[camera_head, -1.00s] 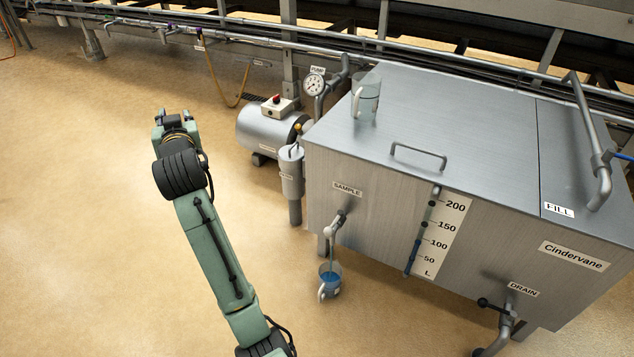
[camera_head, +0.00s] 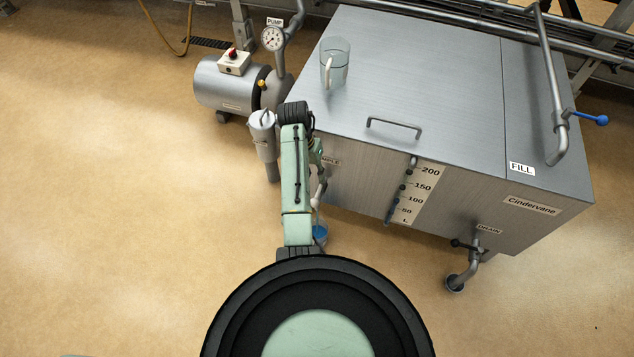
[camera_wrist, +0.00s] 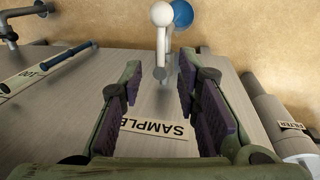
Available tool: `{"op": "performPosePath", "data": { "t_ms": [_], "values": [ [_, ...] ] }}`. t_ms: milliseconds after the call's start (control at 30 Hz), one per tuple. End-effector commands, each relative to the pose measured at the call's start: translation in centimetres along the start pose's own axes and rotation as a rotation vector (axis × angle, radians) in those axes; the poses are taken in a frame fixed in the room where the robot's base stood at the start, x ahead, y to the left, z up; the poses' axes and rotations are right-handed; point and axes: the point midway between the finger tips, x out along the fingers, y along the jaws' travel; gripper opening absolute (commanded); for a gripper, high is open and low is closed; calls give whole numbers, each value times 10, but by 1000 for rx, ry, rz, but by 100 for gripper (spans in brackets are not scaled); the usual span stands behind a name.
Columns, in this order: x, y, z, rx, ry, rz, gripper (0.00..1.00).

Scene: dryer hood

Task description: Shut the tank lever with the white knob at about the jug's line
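The tank (camera_head: 440,90) is a grey metal box. The white knob (camera_wrist: 162,14) of the sample lever shows at the top of the wrist view, ahead of my fingers; it also shows small in the head view (camera_head: 315,204). The jug (camera_head: 320,235) with blue liquid is on the floor below the tap, partly hidden by my arm; a blue round patch (camera_wrist: 183,14) appears beside the knob. My gripper (camera_wrist: 160,65) is open and empty at the tank front near the SAMPLE label (camera_wrist: 155,127), apart from the knob. In the head view my gripper (camera_head: 317,152) is mostly hidden.
A clear jug (camera_head: 336,68) stands on the tank lid near a handle (camera_head: 394,125). A filter canister (camera_head: 263,140) and pump (camera_head: 230,85) stand left. The drain valve (camera_head: 462,265) and fill pipe (camera_head: 556,130) are on the right. Floor at left is clear.

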Motion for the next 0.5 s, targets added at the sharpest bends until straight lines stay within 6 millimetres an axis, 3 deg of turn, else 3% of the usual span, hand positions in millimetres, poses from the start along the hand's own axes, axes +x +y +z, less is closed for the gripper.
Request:
{"op": "performPosePath", "data": {
  "t_ms": [233,500],
  "values": [
    [46,0,1,-2,-1,0,30],
    [68,0,0,-2,2,-1,30]
  ]
}}
